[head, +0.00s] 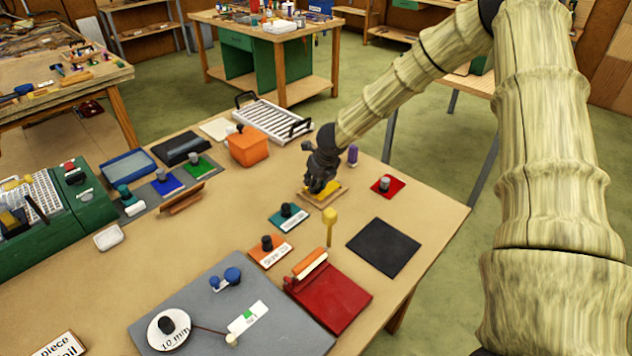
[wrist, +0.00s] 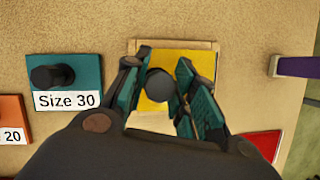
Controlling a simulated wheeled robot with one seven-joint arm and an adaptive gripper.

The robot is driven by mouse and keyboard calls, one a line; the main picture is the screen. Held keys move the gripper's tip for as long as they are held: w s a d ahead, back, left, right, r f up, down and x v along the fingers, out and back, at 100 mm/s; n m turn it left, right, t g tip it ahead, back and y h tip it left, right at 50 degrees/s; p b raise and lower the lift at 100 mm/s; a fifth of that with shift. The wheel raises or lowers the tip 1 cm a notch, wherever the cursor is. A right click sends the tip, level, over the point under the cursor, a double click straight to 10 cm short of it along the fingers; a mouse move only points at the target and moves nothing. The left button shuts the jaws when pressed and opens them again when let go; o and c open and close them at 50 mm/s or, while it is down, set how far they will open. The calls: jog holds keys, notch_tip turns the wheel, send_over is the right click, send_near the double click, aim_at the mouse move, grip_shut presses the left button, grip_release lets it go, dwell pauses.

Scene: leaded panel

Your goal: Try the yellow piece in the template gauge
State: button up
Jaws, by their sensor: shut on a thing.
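The yellow piece (wrist: 200,66) is a flat plate with a dark grey round knob (wrist: 159,86), seen in the wrist view. My gripper (wrist: 163,62) is shut on the knob, one finger on each side. The plate lies over or in a square, pale wooden frame (wrist: 178,43), apparently the template gauge; a cream area shows at the plate's near side. I cannot tell whether the plate is seated or slightly raised. In the head view, my gripper (head: 320,182) hides much of the yellow piece (head: 329,190) and the frame (head: 309,199).
A teal "Size 30" plate (wrist: 82,71) lies left of the frame, with an orange "Size 20" plate (head: 283,254) nearer. A red knobbed plate (head: 396,190), a purple-topped post (head: 352,155), an orange box (head: 247,150) and a yellow-topped post (head: 330,222) stand around. A black mat (head: 383,247) lies bare.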

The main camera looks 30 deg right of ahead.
jog(key=shift+f+b, duration=0.65)
jog(key=shift+f, duration=0.25)
jog(key=o, duration=1)
jog(key=shift+o, duration=0.2)
jog(key=shift+r, duration=0.1)
jog(key=v, duration=1.2)
jog(key=shift+d, duration=0.1)
